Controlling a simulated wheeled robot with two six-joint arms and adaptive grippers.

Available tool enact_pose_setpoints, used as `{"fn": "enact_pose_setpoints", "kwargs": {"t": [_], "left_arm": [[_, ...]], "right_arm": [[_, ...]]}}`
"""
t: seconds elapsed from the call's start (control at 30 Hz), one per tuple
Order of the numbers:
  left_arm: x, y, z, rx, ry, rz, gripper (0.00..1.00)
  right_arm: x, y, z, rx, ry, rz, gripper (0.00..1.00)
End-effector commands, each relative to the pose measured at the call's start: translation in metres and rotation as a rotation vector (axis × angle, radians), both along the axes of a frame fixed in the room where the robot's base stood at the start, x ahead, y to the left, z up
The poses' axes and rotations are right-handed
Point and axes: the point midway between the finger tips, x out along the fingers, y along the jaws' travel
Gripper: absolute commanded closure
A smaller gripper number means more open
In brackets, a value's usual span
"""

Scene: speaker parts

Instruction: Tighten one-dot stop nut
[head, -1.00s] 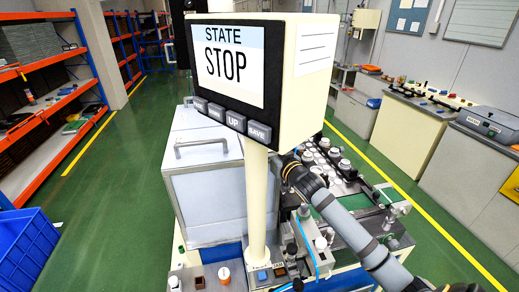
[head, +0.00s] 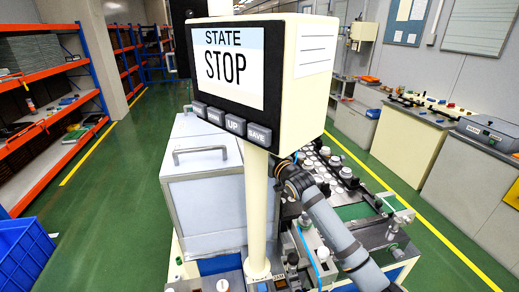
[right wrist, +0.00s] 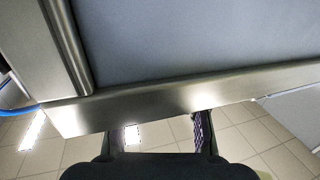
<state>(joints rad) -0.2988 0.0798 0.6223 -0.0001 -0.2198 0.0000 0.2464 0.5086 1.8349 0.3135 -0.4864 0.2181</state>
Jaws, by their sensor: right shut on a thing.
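No one-dot stop nut can be made out in either view. My right arm (head: 330,228) comes in from the lower right in the head view, and its hand end is hidden behind the display box. In the right wrist view my right gripper (right wrist: 159,122) has two dark fingers set apart, reaching up to a metal frame bar (right wrist: 190,101). The fingertips end at this bar and look partly hidden by it. What the fingers hold cannot be made out. My left gripper is in neither view.
The display box (head: 235,75) reads "STATE STOP" and stands on a cream post (head: 258,215). A grey cabinet (head: 200,185) stands left of the post. Benches with parts (head: 320,170) lie behind it. A blue bin (head: 20,250) is at the left, with green floor between.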

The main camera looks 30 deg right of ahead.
Motion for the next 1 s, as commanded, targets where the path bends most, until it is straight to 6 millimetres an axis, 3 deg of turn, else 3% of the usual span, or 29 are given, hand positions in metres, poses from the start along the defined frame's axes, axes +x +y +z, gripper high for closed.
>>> {"fn": "enact_pose_setpoints", "kwargs": {"t": [0.4,0.77,0.8,0.97,1.0], "left_arm": [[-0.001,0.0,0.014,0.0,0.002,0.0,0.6],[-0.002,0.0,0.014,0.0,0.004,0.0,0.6],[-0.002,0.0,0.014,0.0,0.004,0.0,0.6],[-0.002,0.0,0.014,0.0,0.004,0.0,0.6],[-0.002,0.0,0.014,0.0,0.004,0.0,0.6]], "right_arm": [[0.0,0.003,0.001,0.003,0.002,-0.114,0.94],[0.0,0.002,-0.001,0.001,0.001,-0.137,0.94],[0.0,0.002,-0.001,0.001,0.001,-0.137,0.6],[0.0,0.002,-0.001,0.001,0.001,-0.137,0.39],[0.0,0.002,0.0,0.001,0.0,-0.137,0.39]]}}
